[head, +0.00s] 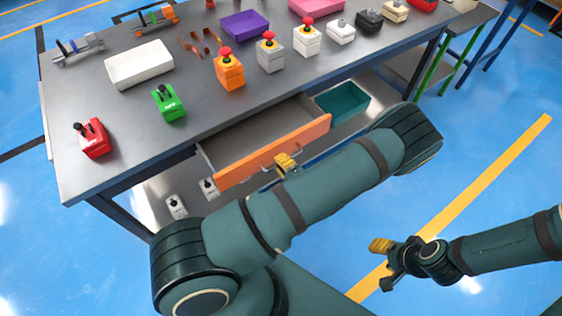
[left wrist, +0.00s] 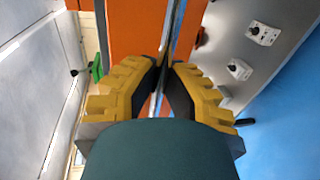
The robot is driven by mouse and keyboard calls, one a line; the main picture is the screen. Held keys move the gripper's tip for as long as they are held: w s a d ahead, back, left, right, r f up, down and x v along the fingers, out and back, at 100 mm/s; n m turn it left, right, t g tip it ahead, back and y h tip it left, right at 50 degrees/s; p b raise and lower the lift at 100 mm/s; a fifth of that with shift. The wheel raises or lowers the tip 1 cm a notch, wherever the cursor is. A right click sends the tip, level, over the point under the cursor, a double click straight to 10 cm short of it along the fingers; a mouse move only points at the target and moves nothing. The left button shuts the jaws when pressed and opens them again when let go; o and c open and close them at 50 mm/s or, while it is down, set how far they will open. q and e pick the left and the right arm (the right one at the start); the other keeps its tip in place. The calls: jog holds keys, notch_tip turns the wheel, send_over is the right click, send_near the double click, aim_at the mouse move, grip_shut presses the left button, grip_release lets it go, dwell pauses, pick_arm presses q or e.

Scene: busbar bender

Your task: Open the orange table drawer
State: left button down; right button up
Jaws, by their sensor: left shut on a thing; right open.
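The orange-fronted table drawer (head: 277,148) stands pulled out from under the grey tabletop, and its inside shows empty. My left gripper (head: 287,164) is at the middle of the drawer front, shut on the metal drawer handle (head: 262,163). In the left wrist view, the yellow fingers of my left gripper (left wrist: 166,75) close around the handle bar (left wrist: 176,30), with the orange drawer front (left wrist: 135,25) beside it. My right gripper (head: 382,262) is open and empty over the floor at the lower right, away from the table.
The tabletop (head: 130,125) carries red, green and orange button boxes, a white box (head: 139,64) and a purple tray (head: 245,25). A teal bin (head: 343,98) and small white switch boxes (head: 176,206) sit on the lower shelf.

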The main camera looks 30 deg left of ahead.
pick_arm(q)
jog(key=v, duration=0.2)
jog(key=shift+s+d+f, duration=0.15)
jog(key=shift+d, duration=0.25)
jog(key=c, duration=1)
grip_release()
jog(key=v, duration=1.2)
jog(key=shift+f, duration=0.1)
jog(key=shift+a, duration=0.1)
